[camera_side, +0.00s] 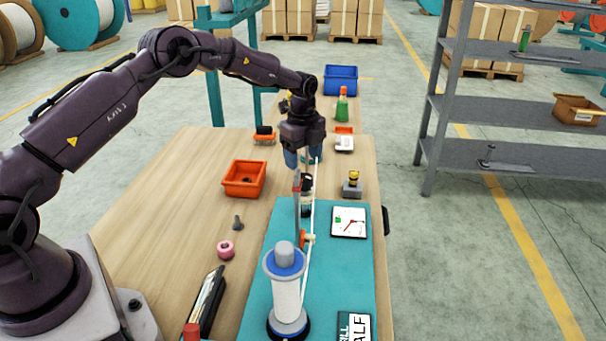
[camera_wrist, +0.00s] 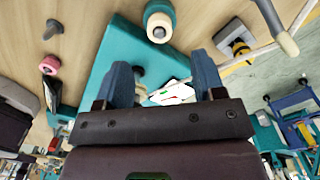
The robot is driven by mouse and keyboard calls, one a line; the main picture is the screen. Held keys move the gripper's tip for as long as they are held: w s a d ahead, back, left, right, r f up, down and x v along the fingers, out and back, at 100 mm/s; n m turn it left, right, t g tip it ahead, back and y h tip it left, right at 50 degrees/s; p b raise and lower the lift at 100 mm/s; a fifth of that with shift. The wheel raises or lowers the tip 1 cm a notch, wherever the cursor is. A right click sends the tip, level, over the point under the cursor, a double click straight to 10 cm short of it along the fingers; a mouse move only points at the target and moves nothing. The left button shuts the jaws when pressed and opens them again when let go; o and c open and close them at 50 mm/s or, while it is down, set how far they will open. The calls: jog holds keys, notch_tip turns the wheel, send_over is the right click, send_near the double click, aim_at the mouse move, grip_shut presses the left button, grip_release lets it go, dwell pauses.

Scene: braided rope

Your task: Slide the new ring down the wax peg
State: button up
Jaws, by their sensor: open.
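A pink ring (camera_side: 225,250) lies on the wooden bench left of the teal mat. It also shows at the left of the wrist view (camera_wrist: 49,65). A small dark grey peg-like piece (camera_side: 238,222) stands just behind it; I cannot tell whether this is the wax peg. A small orange-red piece (camera_side: 303,238) sits by the upright rod on the mat. My gripper (camera_side: 304,163) hangs over the far part of the bench, away from the ring. Its blue fingers (camera_wrist: 160,68) are spread apart, with nothing seen held between them.
A white spool with a blue top (camera_side: 286,290) stands on the teal mat (camera_side: 340,275), with a pale rope rising from it. A white panel with a red needle (camera_side: 349,222), an orange bin (camera_side: 244,178) and a yellow-topped grey fitting (camera_side: 353,184) are nearby. The left bench surface is mostly clear.

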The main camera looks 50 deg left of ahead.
notch_tip(320, 180, up, 5)
jog(key=shift+r, duration=0.15)
dwell(0.6)
jog(key=s+d+r+n+t, duration=0.2)
jog(key=s+d+r+n, duration=0.2)
jog(key=s, duration=0.7)
jog(key=s+d+r+n+t, duration=0.1)
jog(key=s+d+r+n, duration=0.2)
jog(key=s+r+n, duration=0.5)
jog(key=s+d+r+n+t, duration=0.2)
jog(key=s+d+r+n, duration=0.2)
jog(key=s, duration=1.1)
jog(key=shift+s+d+r+n+t, duration=0.3)
jog(key=shift+r+n, duration=0.7)
jog(key=shift+r, duration=0.3)
